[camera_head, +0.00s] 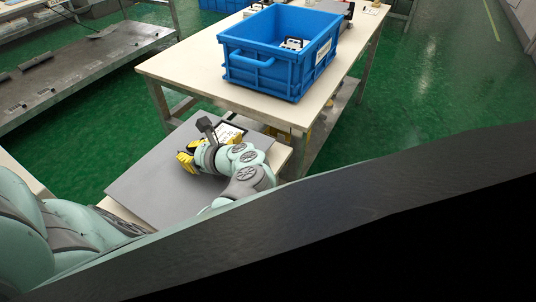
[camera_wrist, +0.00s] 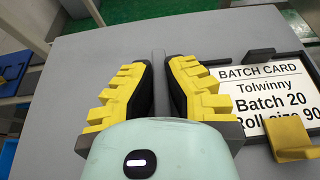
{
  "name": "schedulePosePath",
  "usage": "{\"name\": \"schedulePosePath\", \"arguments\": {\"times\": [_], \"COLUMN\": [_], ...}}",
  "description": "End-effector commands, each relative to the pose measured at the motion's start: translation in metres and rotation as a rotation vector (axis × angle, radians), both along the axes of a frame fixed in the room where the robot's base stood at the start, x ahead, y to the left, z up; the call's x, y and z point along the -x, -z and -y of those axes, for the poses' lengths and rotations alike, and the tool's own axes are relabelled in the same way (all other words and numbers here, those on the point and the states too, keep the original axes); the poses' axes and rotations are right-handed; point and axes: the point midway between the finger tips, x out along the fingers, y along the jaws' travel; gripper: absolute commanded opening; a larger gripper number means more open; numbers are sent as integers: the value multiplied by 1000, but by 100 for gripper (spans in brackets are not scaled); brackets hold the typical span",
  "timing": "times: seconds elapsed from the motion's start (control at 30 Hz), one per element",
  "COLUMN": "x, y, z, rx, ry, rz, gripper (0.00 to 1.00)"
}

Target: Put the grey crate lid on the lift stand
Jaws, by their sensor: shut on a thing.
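The grey crate lid (camera_head: 150,190) is a large flat grey panel at the lower left of the head view, below the table. It fills most of the wrist view (camera_wrist: 80,75). My gripper (camera_head: 187,160) is over the lid. In the wrist view its yellow-padded fingers (camera_wrist: 160,66) are closed around a narrow grey upright bar (camera_wrist: 159,90), which looks like the lid's handle. My own arm hides part of the lid. I cannot tell whether the lid rests on something or is held up. I cannot pick out the lift stand for certain.
A batch card (camera_wrist: 265,92) in a dark frame lies right of my fingers, with a yellow piece (camera_wrist: 292,142) beside it. A blue crate (camera_head: 252,72) stands on the pale table (camera_head: 188,66) behind. A grey bench (camera_head: 95,65) is at the left. Green floor (camera_head: 430,90) is open at right.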

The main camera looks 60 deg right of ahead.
Motion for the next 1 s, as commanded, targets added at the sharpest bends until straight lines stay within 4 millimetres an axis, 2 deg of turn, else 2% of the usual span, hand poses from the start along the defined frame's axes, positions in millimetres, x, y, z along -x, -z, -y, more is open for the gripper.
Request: {"name": "schedulePosePath", "arguments": {"times": [0.03,0.2,0.57,0.6,0.8,1.0], "x": [1,2,2,2,2,2], "y": [11,29,30,31,31,31], "z": [0,1,1,1,1,1], "rx": [-3,-4,-1,-1,-2,-2], "ry": [3,7,6,6,6,6], "rz": [0,0,1,-1,-1,-1], "gripper": [0,0,0,14,34,34]}}
